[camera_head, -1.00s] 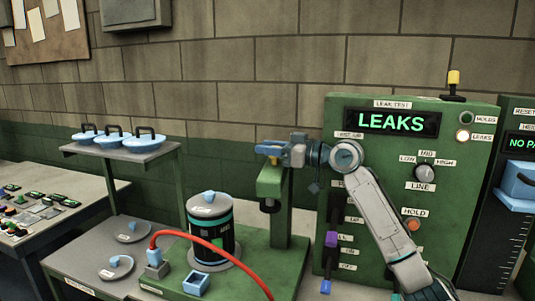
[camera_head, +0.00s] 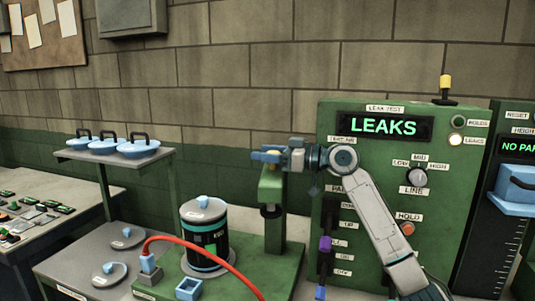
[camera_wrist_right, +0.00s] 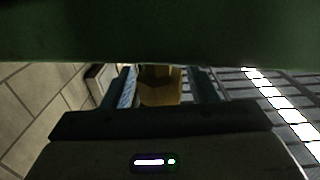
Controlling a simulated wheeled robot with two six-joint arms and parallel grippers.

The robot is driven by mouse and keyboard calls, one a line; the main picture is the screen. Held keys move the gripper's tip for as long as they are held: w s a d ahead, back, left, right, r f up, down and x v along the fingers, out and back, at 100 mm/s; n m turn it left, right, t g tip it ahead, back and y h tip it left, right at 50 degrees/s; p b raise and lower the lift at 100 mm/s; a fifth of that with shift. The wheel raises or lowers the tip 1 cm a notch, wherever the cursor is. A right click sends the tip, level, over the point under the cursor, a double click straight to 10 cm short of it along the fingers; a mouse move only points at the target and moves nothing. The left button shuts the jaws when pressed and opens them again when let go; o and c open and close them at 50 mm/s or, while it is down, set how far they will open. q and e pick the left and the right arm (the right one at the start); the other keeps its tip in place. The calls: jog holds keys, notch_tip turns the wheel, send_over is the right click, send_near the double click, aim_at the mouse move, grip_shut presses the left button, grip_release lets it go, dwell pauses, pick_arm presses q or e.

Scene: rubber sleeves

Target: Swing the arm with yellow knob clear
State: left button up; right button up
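The yellow knob (camera_head: 273,152) sits on top of the green swing arm (camera_head: 271,184), which is carried by a green post (camera_head: 275,235). A dark pad hangs under the arm. My right gripper (camera_head: 268,156) is at the knob, with its blue fingers around it. In the right wrist view the knob (camera_wrist_right: 160,86) shows between the two fingers, and a dark green surface fills the top. The gripper appears shut on the knob; the exact contact is partly hidden. The black canister (camera_head: 205,238) stands upright left of the post. My left gripper is not in view.
A red hose (camera_head: 205,243) arches in front of the canister from a grey-blue fitting (camera_head: 150,267). A small blue box (camera_head: 189,288) stands in front. The green leak test panel (camera_head: 460,190), reading LEAKS, is close on the right. A shelf (camera_head: 75,154) with blue lids is at left.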

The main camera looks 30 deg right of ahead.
jog(key=shift+s+d+f+b, duration=0.1)
jog(key=shift+s+d+b, duration=0.2)
jog(key=shift+s+b, duration=0.1)
jog(key=b+v, duration=0.6)
jog(key=v, duration=0.3)
jog(key=shift+s+d, duration=0.25)
jog(key=shift+s, duration=0.05)
